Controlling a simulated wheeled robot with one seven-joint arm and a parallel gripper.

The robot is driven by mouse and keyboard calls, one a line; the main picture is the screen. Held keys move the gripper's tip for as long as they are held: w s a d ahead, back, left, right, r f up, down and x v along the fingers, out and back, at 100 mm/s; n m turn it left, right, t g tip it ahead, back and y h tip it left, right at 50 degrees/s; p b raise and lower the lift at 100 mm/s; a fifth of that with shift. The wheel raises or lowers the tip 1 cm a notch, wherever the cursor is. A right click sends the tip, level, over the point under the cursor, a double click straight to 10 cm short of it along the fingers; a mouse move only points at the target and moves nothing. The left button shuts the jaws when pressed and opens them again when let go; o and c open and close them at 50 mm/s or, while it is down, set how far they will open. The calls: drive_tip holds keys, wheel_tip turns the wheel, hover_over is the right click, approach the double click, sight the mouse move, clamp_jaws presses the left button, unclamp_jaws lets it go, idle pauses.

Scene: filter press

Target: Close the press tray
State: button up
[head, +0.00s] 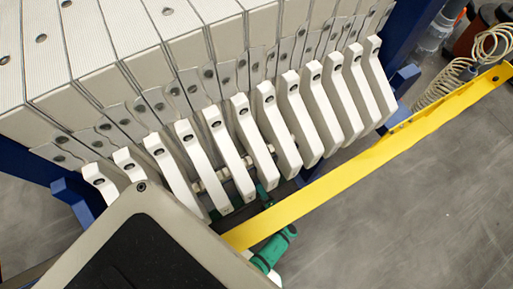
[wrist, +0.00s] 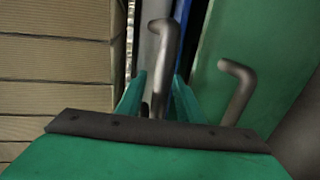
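In the wrist view, the green fingers of my gripper (wrist: 160,76) stand apart, one on each side of a bent grey metal handle (wrist: 163,38). A narrow gap seems to show on both sides of the handle, so the gripper looks open around it; contact is hard to judge. A second bent handle (wrist: 237,88) stands to the right, against a green panel (wrist: 263,50). In the head view, green parts of my arm show below the press, and the fingertips are hidden. I cannot tell which surface is the press tray.
In the head view, a row of pale filter plates (head: 95,45) with white handles (head: 230,150) fills the upper left. A yellow bar (head: 370,160) runs diagonally beside them. A blue frame (head: 405,35) stands behind. Grey floor (head: 430,200) is clear at lower right; a coiled hose (head: 440,85) lies at upper right.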

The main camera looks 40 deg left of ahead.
drive_tip(key=shift+s, duration=0.1)
drive_tip(key=v, duration=1)
drive_tip(key=shift+d, duration=0.35)
drive_tip(key=shift+s, duration=0.1)
